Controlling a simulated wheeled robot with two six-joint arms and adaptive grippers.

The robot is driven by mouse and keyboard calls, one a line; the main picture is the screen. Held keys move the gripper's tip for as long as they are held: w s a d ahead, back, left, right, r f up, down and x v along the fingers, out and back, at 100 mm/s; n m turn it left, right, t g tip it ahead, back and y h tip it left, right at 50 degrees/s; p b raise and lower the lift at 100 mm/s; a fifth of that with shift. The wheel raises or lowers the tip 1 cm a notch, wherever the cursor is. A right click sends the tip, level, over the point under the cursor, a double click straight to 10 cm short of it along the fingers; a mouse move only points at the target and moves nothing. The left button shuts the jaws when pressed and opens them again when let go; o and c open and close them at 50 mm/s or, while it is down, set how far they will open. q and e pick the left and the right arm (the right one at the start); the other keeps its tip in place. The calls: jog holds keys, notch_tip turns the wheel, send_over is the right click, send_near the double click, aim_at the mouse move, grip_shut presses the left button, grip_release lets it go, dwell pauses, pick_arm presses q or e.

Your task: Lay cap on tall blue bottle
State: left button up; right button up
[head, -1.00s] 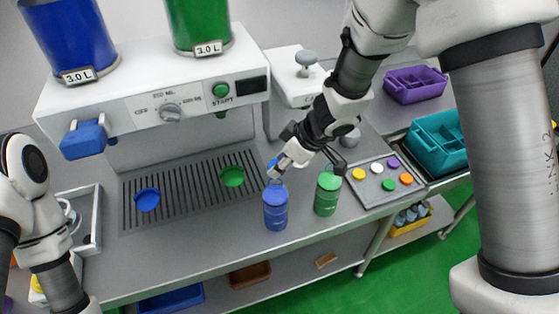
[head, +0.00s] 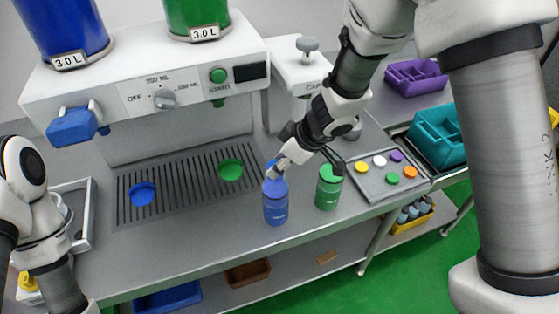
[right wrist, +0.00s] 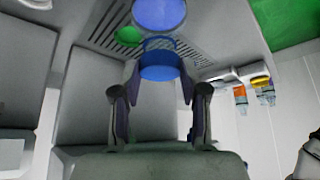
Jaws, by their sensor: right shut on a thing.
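The tall blue bottle (head: 276,208) stands upright on the grey counter, left of a green bottle (head: 327,192). My right gripper (head: 277,170) is right above the blue bottle, shut on a small blue cap (head: 271,165). The cap also shows between the fingers in the right wrist view (right wrist: 160,68). Whether the cap touches the bottle's mouth cannot be told, as the fingers cover that spot. A larger blue round shape (right wrist: 158,14) shows beyond the cap in the right wrist view; I cannot tell what it is. My left gripper is not visible.
A dispenser (head: 135,85) with blue and green tanks stands behind a drip grate (head: 186,180) with blue and green discs. A grey tray (head: 372,192) with several coloured caps lies right of the green bottle. Purple (head: 417,85) and teal (head: 436,146) bins stand further right.

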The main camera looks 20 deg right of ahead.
jog(key=shift+a+f, duration=0.1)
jog(key=shift+f, duration=0.15)
jog(key=o, duration=0.8)
jog(key=v, duration=1.2)
